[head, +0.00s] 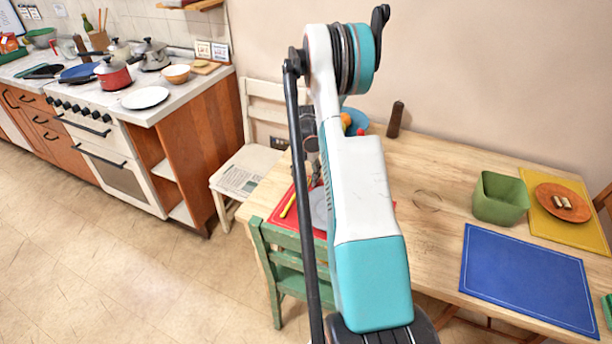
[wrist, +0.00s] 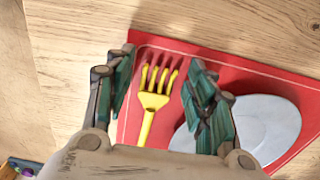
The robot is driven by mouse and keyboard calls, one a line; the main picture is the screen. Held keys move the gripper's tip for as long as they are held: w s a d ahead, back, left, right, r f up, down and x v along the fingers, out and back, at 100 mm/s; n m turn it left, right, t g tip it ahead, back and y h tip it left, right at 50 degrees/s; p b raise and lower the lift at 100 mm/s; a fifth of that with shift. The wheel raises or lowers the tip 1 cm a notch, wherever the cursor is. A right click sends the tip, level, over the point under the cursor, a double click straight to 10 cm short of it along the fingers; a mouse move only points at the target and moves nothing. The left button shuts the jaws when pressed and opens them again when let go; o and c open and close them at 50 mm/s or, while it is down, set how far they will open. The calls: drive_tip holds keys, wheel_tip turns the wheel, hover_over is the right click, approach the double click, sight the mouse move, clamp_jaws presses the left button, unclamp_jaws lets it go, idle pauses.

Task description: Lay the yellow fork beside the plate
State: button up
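The yellow fork (wrist: 154,101) lies on the red placemat (wrist: 225,62), left of the white plate (wrist: 268,122) and apart from it. Its tines point to the top of the wrist view. My gripper (wrist: 159,62) is open above the fork, with one finger on each side and gaps between. The right finger covers part of the plate's left side. In the head view the fork (head: 288,207) shows at the mat's left, and my arm hides most of the plate (head: 318,208) and the gripper.
On the wooden table (head: 430,170) stand a green bin (head: 500,198), a pepper mill (head: 395,119) and a blue bowl (head: 357,121). A blue placemat (head: 528,275) lies at the right. A green chair (head: 285,262) stands at the near edge. The table's middle is mostly clear.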

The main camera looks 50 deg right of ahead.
drive_tip(key=shift+r, duration=0.15)
wheel_tip(320, 180, up, 12)
drive_tip(key=p, duration=0.4)
idle(0.4)
